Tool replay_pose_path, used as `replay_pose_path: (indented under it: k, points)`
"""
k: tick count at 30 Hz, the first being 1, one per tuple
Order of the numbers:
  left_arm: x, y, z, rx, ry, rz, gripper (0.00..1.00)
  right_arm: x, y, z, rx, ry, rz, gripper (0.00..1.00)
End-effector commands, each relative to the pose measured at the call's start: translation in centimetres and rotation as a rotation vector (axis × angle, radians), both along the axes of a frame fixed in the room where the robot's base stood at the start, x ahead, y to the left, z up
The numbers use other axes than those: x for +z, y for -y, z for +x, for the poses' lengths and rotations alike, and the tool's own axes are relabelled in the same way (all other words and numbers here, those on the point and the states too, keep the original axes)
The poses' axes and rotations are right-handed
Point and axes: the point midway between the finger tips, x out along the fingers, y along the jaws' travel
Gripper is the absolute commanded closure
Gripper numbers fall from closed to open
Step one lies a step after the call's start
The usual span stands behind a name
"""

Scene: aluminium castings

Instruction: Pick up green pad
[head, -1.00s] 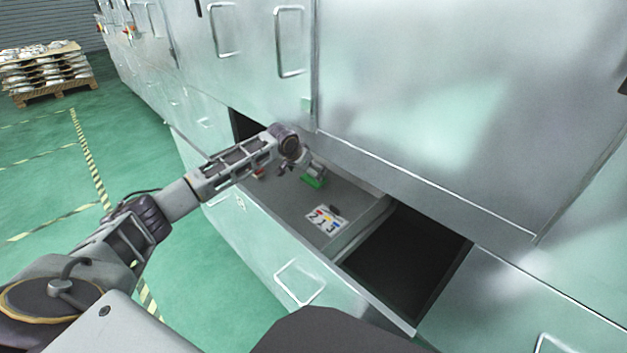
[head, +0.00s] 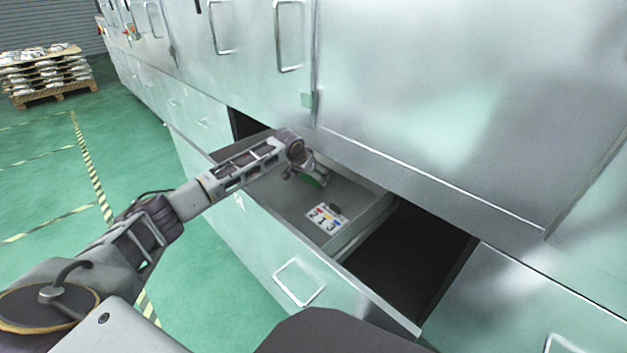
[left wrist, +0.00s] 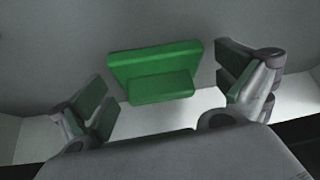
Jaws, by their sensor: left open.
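The green pad (left wrist: 155,72) lies on the grey drawer floor, a flat plate with a raised block along its near side. In the left wrist view it sits between the two spread fingers of my left gripper (left wrist: 168,100), apart from both. In the head view only a sliver of the green pad (head: 318,180) shows; my left gripper (head: 306,174) hangs over it inside the open drawer and hides the rest. The left gripper is open and empty. My right gripper is not in view.
The open drawer (head: 345,238) has raised side walls. A numbered card (head: 325,219) and a small dark item (head: 336,208) lie nearer the front. Cabinet doors (head: 440,110) rise behind the drawer. A loaded pallet (head: 48,92) stands far left.

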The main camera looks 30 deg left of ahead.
Motion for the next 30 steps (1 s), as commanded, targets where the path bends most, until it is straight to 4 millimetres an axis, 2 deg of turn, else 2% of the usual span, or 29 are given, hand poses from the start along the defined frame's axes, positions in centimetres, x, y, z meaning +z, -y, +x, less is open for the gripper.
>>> replay_pose_path:
  k: [14,24,30]
  points:
    - [-0.01,0.04,0.07,-0.001,0.001,0.000,0.00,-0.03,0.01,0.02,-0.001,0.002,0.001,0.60]
    - [-0.02,0.05,0.07,-0.001,0.001,0.000,0.40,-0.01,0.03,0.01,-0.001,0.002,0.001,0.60]
    - [-0.02,0.06,0.06,-0.001,0.001,0.000,0.40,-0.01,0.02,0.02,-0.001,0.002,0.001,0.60]
